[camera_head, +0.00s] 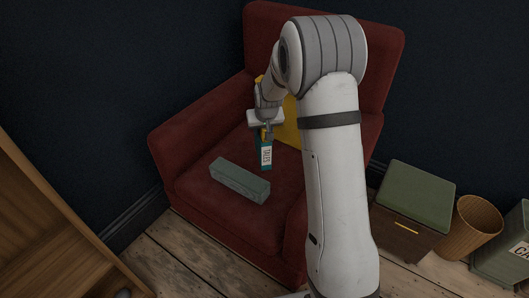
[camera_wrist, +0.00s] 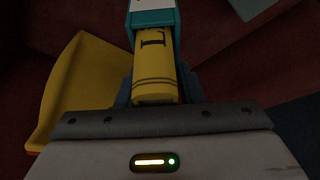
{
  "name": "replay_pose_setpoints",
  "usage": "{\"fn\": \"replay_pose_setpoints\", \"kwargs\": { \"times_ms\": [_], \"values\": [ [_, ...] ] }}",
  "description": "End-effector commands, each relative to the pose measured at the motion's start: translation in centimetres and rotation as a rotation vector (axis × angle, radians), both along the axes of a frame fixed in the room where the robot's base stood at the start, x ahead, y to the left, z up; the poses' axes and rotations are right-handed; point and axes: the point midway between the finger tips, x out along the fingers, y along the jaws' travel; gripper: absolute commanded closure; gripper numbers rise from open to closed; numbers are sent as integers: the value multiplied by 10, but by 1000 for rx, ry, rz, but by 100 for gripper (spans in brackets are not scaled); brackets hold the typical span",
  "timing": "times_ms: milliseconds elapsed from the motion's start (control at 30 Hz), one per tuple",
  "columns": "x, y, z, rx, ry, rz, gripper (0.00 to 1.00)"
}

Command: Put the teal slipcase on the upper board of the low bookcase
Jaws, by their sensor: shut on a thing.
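The teal slipcase (camera_head: 265,157), with a pale label on its side, is upright over the red armchair's seat, below my gripper (camera_head: 266,134). A yellow book (camera_wrist: 154,72) with dark bands sticks out of the slipcase's open end, which shows at the top of the wrist view (camera_wrist: 152,17). My gripper is shut on the yellow book where it protrudes, not on the slipcase itself. I cannot tell whether the slipcase hangs clear of the seat or touches it. A wooden bookcase (camera_head: 40,215) is partly in view at the left; I cannot tell if it is the low one.
A grey-green box (camera_head: 240,181) lies on the armchair (camera_head: 200,145) seat, close to the slipcase. A yellow cushion (camera_head: 288,128) leans behind my gripper. A green-topped stool (camera_head: 416,192), a wicker basket (camera_head: 470,222) and a green box (camera_head: 505,250) stand at the right.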

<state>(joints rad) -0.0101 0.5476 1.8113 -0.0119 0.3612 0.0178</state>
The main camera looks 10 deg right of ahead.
Motion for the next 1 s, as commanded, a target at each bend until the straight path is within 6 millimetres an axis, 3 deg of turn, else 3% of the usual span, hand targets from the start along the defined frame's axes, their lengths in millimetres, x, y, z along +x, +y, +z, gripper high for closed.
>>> {"fn": "replay_pose_setpoints", "kwargs": {
  "times_ms": [100, 500, 900, 933, 1000],
  "values": [
    [0, 0, -26, 0, 1, 0, 100],
    [0, -1, -72, -1, 0, -1, 100],
    [1, -1, -77, 0, -3, -2, 100],
    [0, -1, -77, 0, -1, -2, 65],
    [0, -1, -77, 0, 0, -2, 59]
  ]
}}
